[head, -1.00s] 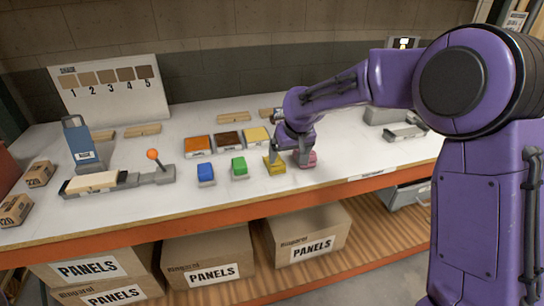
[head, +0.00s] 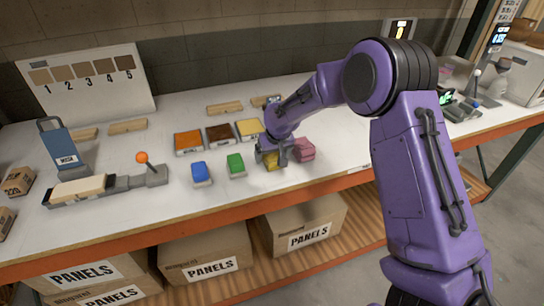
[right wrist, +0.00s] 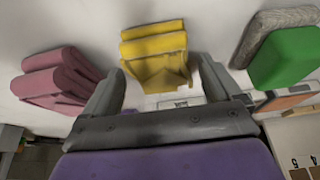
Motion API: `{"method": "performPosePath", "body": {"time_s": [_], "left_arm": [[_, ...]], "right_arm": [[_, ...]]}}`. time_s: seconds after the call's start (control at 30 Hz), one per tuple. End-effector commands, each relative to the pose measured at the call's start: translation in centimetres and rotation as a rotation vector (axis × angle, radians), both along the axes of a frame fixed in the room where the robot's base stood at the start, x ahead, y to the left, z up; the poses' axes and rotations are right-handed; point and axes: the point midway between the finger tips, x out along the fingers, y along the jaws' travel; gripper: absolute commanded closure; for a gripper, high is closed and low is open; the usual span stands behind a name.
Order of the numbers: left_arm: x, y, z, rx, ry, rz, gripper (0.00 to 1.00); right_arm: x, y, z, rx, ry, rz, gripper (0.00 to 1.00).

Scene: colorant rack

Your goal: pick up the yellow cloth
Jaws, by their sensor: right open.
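The yellow cloth (head: 271,163) is a small folded pad on the white table, partly hidden by my right gripper in the head view. In the right wrist view the yellow cloth (right wrist: 156,55) lies just beyond and between the fingertips. My right gripper (head: 272,157) is open over the yellow cloth, with its fingers (right wrist: 160,88) on either side of the near part. No firm hold on the cloth shows. My left gripper is not in view.
A folded pink cloth (head: 304,149) lies close on the right. A green block (head: 235,164) and a blue block (head: 201,173) sit to the left. Orange, brown and yellow-topped trays (head: 220,134) stand behind. The table's orange front edge (head: 215,217) is near.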

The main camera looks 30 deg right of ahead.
Motion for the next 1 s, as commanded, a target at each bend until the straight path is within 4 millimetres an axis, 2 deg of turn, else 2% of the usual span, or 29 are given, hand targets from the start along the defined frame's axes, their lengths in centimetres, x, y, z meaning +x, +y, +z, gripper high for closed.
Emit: {"method": "performPosePath", "body": {"time_s": [0.23,0.27,0.4,0.43,0.7,0.83,0.97,1.0], "left_arm": [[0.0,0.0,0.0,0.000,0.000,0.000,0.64],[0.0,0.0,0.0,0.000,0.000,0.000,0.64],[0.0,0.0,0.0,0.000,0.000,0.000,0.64],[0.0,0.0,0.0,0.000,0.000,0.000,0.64],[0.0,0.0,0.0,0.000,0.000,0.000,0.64],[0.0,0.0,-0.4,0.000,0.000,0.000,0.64],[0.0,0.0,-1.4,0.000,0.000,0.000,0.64],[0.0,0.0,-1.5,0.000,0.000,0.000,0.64]], "right_arm": [[0.2,0.1,-0.4,0.000,-0.001,0.001,0.08],[0.2,0.1,-0.4,0.000,-0.001,0.001,0.15],[0.2,0.1,-0.4,0.000,-0.001,0.002,0.61],[0.2,0.1,-0.4,0.000,-0.001,0.002,0.64],[0.2,0.1,-0.3,0.000,-0.001,0.002,0.64],[0.3,0.1,0.4,-0.001,-0.003,0.003,0.64],[0.4,0.1,2.6,-0.001,-0.007,0.004,0.64],[-0.4,-0.1,3.6,0.000,-0.006,0.003,0.64]]}}
